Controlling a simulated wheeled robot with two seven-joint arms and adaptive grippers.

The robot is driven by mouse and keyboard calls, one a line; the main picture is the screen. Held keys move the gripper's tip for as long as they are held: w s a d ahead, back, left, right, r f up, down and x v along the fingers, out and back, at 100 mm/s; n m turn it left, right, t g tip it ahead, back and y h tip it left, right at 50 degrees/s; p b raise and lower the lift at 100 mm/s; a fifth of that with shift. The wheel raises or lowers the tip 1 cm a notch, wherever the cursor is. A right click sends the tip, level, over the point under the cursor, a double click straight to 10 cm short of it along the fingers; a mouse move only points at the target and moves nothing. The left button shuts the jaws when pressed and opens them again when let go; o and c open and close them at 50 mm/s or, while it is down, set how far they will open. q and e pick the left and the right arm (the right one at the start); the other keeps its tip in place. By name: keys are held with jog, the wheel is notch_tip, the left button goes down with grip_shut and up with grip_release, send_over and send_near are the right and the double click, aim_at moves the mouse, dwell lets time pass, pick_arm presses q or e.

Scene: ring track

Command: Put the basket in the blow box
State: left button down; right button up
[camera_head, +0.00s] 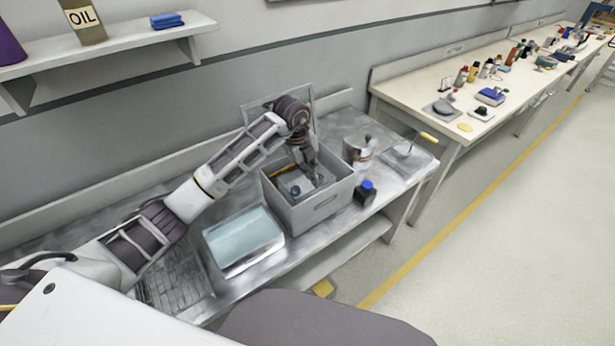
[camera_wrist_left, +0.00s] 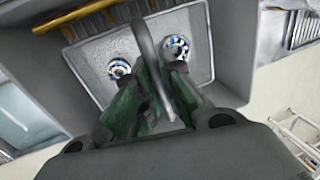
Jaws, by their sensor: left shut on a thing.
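The grey open-topped blow box (camera_head: 318,211) stands on the metal bench in the head view. Its walls also surround the view in the left wrist view (camera_wrist_left: 232,45). My left gripper (camera_head: 314,178) reaches down into it from above. The basket, a light grey tray (camera_wrist_left: 198,22), lies within the box walls, and two round blue-and-white parts sit in it. Whether it rests on the box floor cannot be told. In the left wrist view, my green-padded fingers (camera_wrist_left: 153,88) are shut on the basket's thin upright grey handle (camera_wrist_left: 147,45). My right gripper is out of view.
A yellow rod (camera_wrist_left: 85,14) runs along one box wall. A clear-topped tray (camera_head: 243,240) is left of the box. A metal pot (camera_head: 358,152) and a dark blue-capped bottle (camera_head: 366,192) stand right of it. A wall shelf (camera_head: 110,44) is above left.

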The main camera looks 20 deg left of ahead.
aim_at(311, 186)
pick_arm(q)
jog(key=shift+s+a+x, duration=0.1)
jog(key=shift+s+x, duration=0.05)
jog(key=shift+x, duration=0.75)
jog(key=shift+s+a+x, duration=0.15)
jog(key=shift+x, duration=0.75)
jog(key=shift+f, duration=0.1)
jog(key=c, duration=1.5)
grip_release()
jog(key=shift+c, duration=0.2)
jog(key=v, duration=1.2)
